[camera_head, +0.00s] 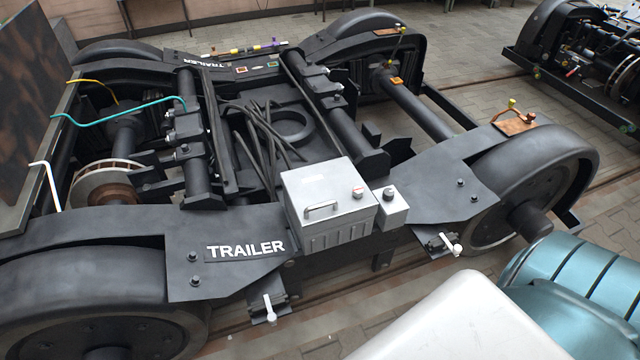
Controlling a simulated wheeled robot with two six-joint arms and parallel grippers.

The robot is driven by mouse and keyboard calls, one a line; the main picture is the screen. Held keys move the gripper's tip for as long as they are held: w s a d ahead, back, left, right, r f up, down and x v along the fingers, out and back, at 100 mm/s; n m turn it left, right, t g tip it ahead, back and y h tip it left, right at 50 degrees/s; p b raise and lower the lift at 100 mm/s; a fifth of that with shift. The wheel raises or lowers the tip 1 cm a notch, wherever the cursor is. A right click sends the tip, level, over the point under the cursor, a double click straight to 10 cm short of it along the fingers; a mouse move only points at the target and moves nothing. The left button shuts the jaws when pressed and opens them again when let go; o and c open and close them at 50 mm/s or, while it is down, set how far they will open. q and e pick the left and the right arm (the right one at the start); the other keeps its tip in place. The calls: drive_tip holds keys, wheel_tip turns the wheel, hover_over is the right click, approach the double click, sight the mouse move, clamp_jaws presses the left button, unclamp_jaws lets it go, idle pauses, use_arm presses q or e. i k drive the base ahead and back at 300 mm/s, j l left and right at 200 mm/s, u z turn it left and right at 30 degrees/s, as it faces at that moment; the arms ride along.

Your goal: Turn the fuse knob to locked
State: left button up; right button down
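A light grey box (325,225) with a bar handle (321,209) on its lid sits on the near side beam of the bogie. A small round knob with some red on it (358,192) is on the lid's right part. A smaller grey box (392,212) stands against its right side, with another small pale and dark knob (389,191) on top. I cannot tell which knob is the fuse knob, nor read either one's setting. Neither of my grippers is in view.
The dark bogie frame (225,226) marked TRAILER fills the middle, with wheels at its corners. White-handled levers (269,307) (450,244) hang on the near side. A ribbed teal body (575,280) is at lower right. Another bogie (590,60) stands at upper right.

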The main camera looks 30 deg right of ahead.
sight(357, 191)
drive_tip(key=z, duration=1.35)
